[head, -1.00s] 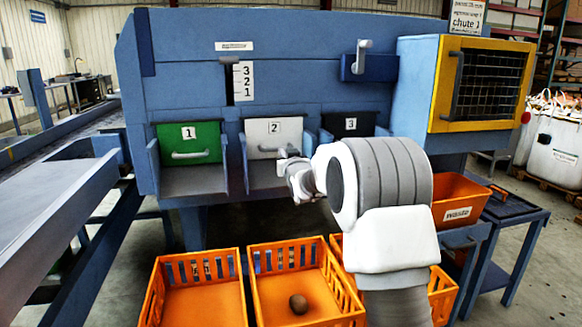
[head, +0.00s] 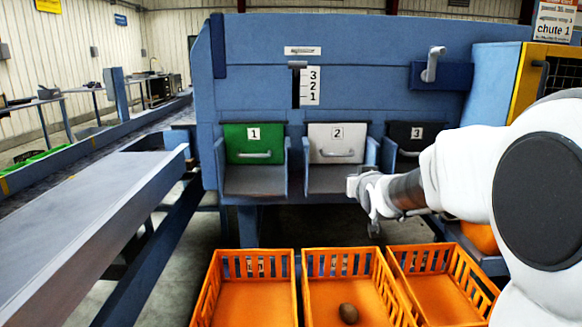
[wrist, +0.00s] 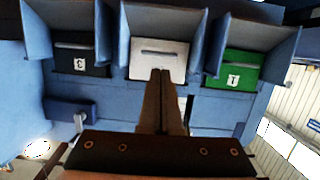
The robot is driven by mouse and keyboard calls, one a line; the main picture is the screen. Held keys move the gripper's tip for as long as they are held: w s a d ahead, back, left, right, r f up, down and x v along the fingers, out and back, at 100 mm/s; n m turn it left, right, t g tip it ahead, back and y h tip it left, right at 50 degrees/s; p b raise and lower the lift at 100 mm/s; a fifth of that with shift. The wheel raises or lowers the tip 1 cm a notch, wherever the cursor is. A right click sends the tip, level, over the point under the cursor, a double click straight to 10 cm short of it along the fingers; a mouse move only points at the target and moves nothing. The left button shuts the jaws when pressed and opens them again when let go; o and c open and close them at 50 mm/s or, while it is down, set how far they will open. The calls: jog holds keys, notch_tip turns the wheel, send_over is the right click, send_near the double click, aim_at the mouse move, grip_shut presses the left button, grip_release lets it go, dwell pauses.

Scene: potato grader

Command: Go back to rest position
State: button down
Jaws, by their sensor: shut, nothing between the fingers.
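My gripper shows in the wrist view (wrist: 161,74) with its two long fingers together and nothing between them. The fingers overlap the white chute door 2 (wrist: 158,58) in that picture, but I cannot tell how near they are. In the head view my arm comes in from the right. Its hand is in front of the grader, right of chute 2 (head: 337,143) and left of and below chute 3 (head: 409,133). Green chute 1 (head: 254,143) is further left. All three doors look closed.
Orange crates stand below the chutes: a left one (head: 292,300), a middle one (head: 384,268) with a brown potato (head: 348,313) in it, and a right one (head: 480,264). A conveyor (head: 90,225) runs along the left. My arm hides much of the right side.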

jog(key=s+a+f+g, duration=0.1)
jog(key=s+f+g, duration=0.15)
jog(key=s, duration=0.95)
jog(key=s+a+f+g, duration=0.15)
jog(key=s+g, duration=0.25)
jog(key=s, duration=0.8)
jog(key=s+a+f+g, duration=0.1)
jog(key=s+f+g, duration=0.2)
jog(key=s, duration=0.9)
notch_tip(320, 180, up, 21)
jog(key=s+p, duration=0.1)
jog(key=p, duration=2)
jog(key=shift+s+d+f+y, duration=0.15)
jog(key=shift+s+y, duration=0.15)
